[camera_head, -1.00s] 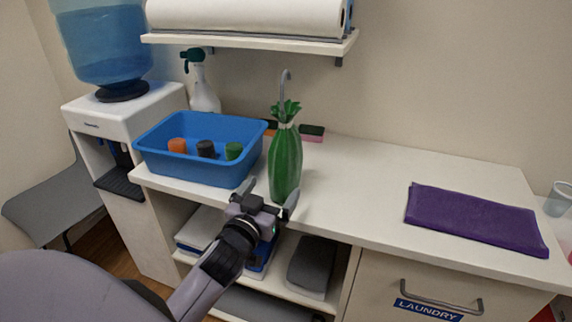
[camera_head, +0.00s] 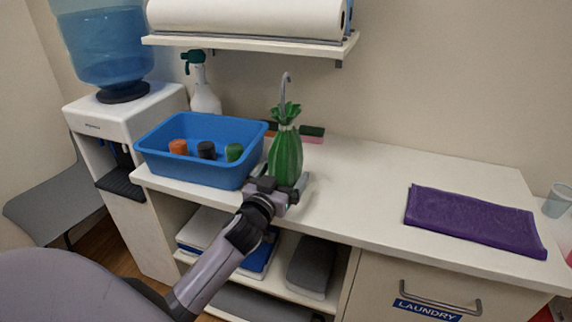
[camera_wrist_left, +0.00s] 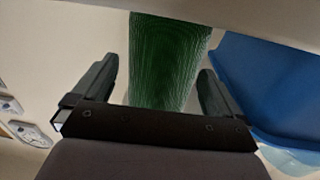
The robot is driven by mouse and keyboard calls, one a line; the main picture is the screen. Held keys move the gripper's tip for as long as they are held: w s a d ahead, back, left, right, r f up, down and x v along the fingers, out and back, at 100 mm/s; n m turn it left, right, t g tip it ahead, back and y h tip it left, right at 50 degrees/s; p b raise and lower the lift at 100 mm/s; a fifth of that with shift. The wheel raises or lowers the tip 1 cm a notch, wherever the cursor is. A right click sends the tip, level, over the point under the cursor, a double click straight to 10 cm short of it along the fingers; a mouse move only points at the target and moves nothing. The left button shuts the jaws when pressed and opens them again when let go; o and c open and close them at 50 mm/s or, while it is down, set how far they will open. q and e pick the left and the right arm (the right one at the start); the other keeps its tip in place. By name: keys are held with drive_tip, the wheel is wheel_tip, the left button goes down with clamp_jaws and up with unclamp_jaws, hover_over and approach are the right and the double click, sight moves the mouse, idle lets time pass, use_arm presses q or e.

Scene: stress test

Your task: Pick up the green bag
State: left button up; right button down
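The green bag (camera_head: 286,155) stands upright on the white counter, gathered at its neck with a ruffled top, in front of a thin grey tap. My left gripper (camera_head: 287,186) is at the bag's lower part, with a finger on either side. In the left wrist view the green bag (camera_wrist_left: 168,62) fills the space between the two spread fingers of the left gripper (camera_wrist_left: 158,90). A gap shows between the bag and each finger there. The bag's base is hidden behind the gripper in the head view. My right gripper is not in view.
A blue tub (camera_head: 190,172) with several coloured items stands close left of the bag. A spray bottle (camera_head: 203,92) and sponges (camera_head: 312,134) are behind. A folded purple towel (camera_head: 474,221) lies at right. The counter between bag and towel is clear.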

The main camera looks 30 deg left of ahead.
use_arm(q)
drive_tip(key=c, duration=1.1)
drive_tip(key=shift+r, duration=0.1)
drive_tip(key=shift+c, duration=0.2)
